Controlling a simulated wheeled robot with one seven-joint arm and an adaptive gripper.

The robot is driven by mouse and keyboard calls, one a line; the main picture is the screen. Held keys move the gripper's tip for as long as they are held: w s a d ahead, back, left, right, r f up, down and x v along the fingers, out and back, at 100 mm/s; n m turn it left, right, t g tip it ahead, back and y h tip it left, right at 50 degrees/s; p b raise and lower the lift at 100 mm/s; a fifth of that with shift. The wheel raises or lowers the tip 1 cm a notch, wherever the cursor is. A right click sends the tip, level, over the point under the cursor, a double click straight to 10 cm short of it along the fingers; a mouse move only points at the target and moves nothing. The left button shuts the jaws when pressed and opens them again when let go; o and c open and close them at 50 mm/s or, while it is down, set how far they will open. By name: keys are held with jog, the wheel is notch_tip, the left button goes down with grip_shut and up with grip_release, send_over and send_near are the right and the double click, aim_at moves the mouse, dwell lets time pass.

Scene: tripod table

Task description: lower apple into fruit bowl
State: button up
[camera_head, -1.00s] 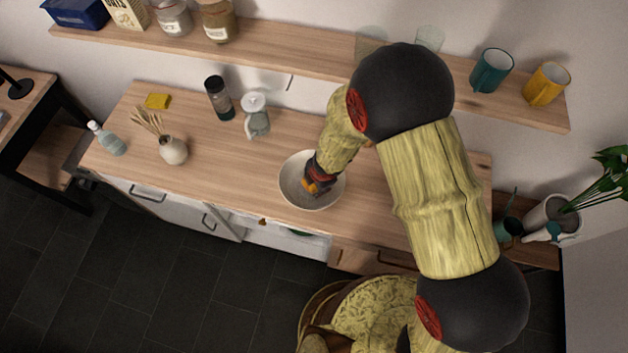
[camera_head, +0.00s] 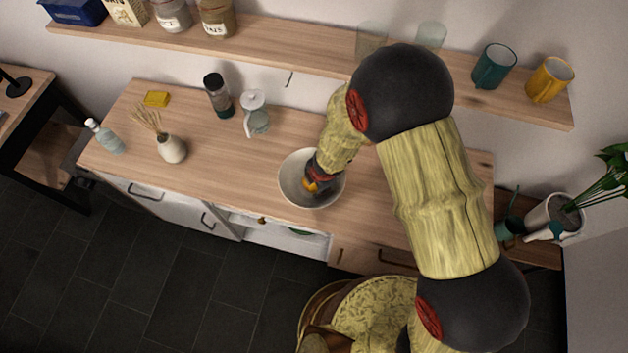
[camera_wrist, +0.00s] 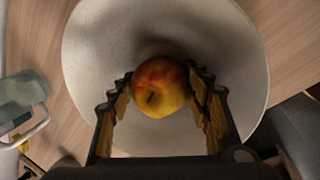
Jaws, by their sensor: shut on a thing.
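The apple (camera_wrist: 160,88) is red and yellow, with a dark stem, and sits between my fingers in the wrist view. My gripper (camera_wrist: 162,95) is shut on it, one finger on each side. The pale fruit bowl (camera_wrist: 95,60) surrounds the apple in the wrist view, and the apple appears over the middle of it. In the head view the bowl (camera_head: 293,183) stands on the wooden counter, with my gripper (camera_head: 314,187) reaching down into its opening. There the apple is mostly hidden by my gripper. I cannot tell whether the apple touches the bowl's bottom.
A glass jug (camera_head: 256,120) and a dark-capped jar (camera_head: 219,98) stand behind the bowl to the left. A vase (camera_head: 172,149), a bottle (camera_head: 106,138) and a yellow sponge (camera_head: 157,99) are farther left. A wall shelf (camera_head: 300,55) with mugs runs above the counter.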

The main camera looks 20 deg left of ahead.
jog(key=o, duration=1.3)
jog(key=shift+o, duration=0.2)
jog(key=shift+v, duration=3.15)
jog(key=shift+r, duration=0.55)
jog(key=shift+s+d, duration=0.1)
jog(key=shift+r, duration=0.1)
